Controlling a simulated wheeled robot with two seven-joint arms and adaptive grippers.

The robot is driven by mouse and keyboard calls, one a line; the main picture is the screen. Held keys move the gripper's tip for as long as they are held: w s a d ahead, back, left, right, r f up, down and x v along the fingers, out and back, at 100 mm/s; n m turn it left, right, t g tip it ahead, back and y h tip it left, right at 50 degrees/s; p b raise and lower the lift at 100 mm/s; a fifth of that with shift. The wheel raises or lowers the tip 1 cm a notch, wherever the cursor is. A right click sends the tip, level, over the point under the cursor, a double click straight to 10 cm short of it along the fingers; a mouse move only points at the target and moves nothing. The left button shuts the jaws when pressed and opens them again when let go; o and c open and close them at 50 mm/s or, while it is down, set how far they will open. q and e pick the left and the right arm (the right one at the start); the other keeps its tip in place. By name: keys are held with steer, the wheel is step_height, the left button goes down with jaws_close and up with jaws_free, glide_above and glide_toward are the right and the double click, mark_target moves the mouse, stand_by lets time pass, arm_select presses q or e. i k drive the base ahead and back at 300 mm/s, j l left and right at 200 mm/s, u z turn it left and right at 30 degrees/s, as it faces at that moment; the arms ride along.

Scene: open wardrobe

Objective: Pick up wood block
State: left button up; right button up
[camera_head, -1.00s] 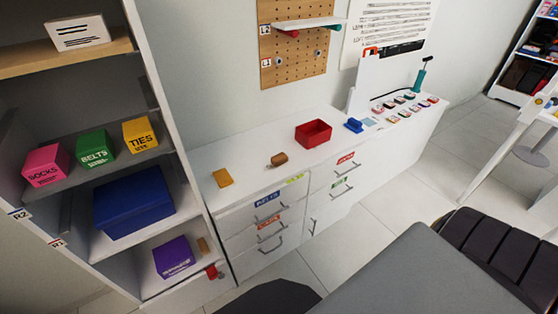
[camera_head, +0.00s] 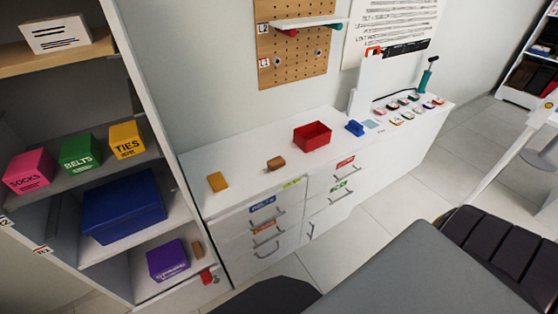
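A small brown wood-coloured block (camera_head: 276,163) with rounded edges lies on the white counter (camera_head: 240,166), left of a red tray. A flat orange-yellow block (camera_head: 217,181) lies on the same counter near its left end. Another small tan block (camera_head: 197,249) stands on the lowest wardrobe shelf, right of a purple box. I cannot tell which of these is the wood block. Neither of my grippers is in view.
The open wardrobe (camera_head: 122,61) at left holds pink (camera_head: 28,172), green (camera_head: 80,154) and yellow (camera_head: 126,139) boxes, a blue box (camera_head: 124,207) and a purple box (camera_head: 167,261). The red tray (camera_head: 312,136) and a blue item (camera_head: 355,128) stand on the counter. Floor shows before the drawers.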

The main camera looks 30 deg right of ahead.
mark_target(277, 162)
steer(key=i+l+u, duration=0.1)
steer(key=l, duration=0.65)
steer(key=i+l, duration=0.2)
steer(key=l, duration=0.55)
steer(key=i+l+u, duration=0.15)
steer(key=l, duration=0.6)
steer(key=l+u, duration=0.1)
steer(key=l, duration=0.65)
